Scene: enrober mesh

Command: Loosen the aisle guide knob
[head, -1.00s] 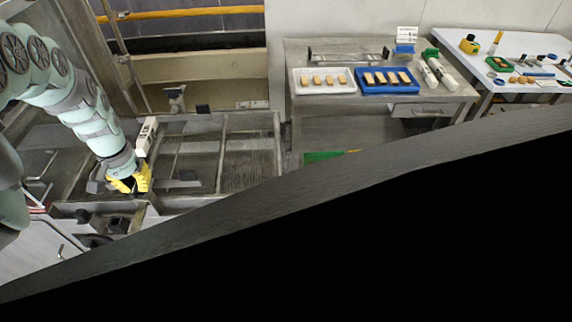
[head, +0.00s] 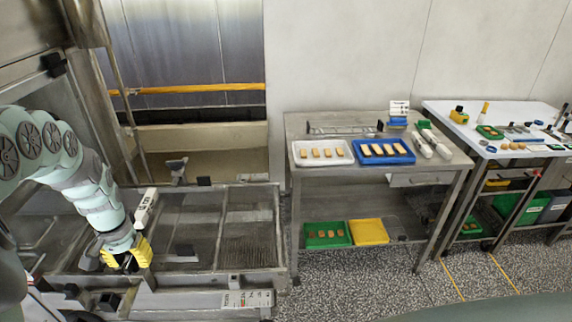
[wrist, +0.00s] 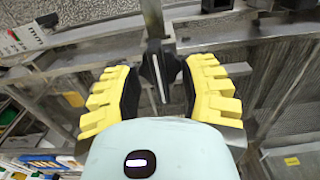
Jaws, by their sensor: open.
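My gripper (head: 125,258) reaches down over the near left part of the metal frame in the head view. In the wrist view its two yellow-padded fingers (wrist: 160,85) are spread open. A black knob with a pale line across it (wrist: 162,68) sits between the fingers, on a metal bar, with small gaps visible to each side. It looks like the guide knob; no label on it is readable. In the head view the gripper hides this knob.
The metal frame (head: 277,225) has rails and mesh around the gripper. A black-topped bracket (head: 177,168) stands at its far side. To the right, a steel table (head: 440,160) bears a white tray (head: 298,160) and a blue tray (head: 409,158). Speckled floor lies in front.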

